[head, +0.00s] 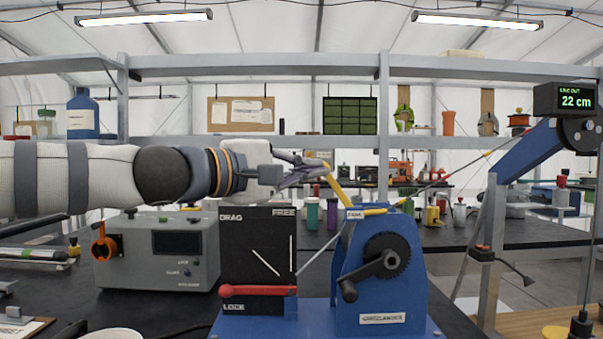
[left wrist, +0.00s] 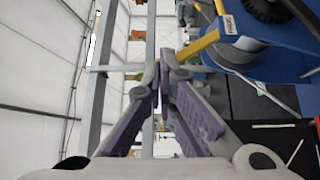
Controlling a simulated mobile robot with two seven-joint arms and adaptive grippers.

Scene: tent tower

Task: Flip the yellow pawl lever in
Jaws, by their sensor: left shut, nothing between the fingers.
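The yellow pawl lever (head: 337,190) sticks up and leans left from the top of the blue winch (head: 351,244), beside a small white label. Its upper end is close to the tips of my left gripper (head: 322,170), which reaches in from the left above the black panel. The left wrist view shows the lever (left wrist: 198,46) ending beside the right-hand finger of the gripper (left wrist: 165,78). I cannot tell whether they touch. The gripper's fingers are together with nothing between them. The winch has a black crank (head: 372,271) and gear. My right gripper is not in view.
A black panel (head: 258,240) marked DRAG, FREE and LOCK, with a red lever (head: 258,290) low by LOCK, stands left of the winch. A grey box (head: 155,257) stands further left. A blue boom (head: 525,160) carries a display (head: 565,99) reading 22 cm.

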